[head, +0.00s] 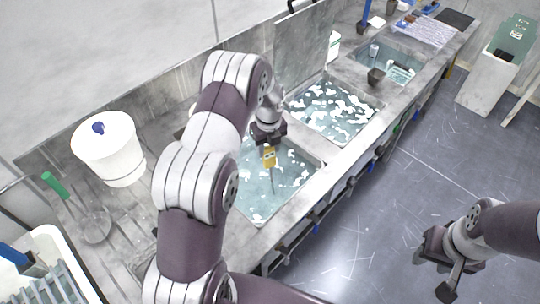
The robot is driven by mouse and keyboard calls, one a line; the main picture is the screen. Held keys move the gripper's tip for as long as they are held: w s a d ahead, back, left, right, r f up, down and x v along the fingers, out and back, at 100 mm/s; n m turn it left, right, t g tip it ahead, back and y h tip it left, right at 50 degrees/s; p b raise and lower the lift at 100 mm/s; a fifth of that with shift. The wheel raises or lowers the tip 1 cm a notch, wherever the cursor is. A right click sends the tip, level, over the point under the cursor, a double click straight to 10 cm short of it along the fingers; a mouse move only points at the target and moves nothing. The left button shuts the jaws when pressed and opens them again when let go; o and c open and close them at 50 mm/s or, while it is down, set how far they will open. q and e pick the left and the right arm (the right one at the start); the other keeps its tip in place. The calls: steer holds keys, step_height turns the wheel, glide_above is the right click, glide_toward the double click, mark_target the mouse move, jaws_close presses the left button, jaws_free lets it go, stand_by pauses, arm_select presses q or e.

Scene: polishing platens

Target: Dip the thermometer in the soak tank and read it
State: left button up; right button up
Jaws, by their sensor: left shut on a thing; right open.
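My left gripper (268,142) is shut on a small yellow thermometer (269,157) and holds it over the nearest tank (261,204) of the long grey bench. The thermometer's thin probe points down to the tank's bluish liquid. I cannot tell how deep its tip sits, and its display is too small to read. My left arm hides part of this tank's left side. A second tank (335,110) with white foam patches lies beyond it. My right gripper (442,275) is open and empty above the floor at the lower right.
A white bucket (108,150) with a blue knob stands at the left on the bench. A green-handled tool (54,184) lies near a white tray (50,238). An upright grey panel (303,45) rises behind the tanks. A third basin (385,60) is farther back.

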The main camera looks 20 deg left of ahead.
arm_select(q)
step_height(320, 180, up, 16)
steer(key=p, duration=1.2)
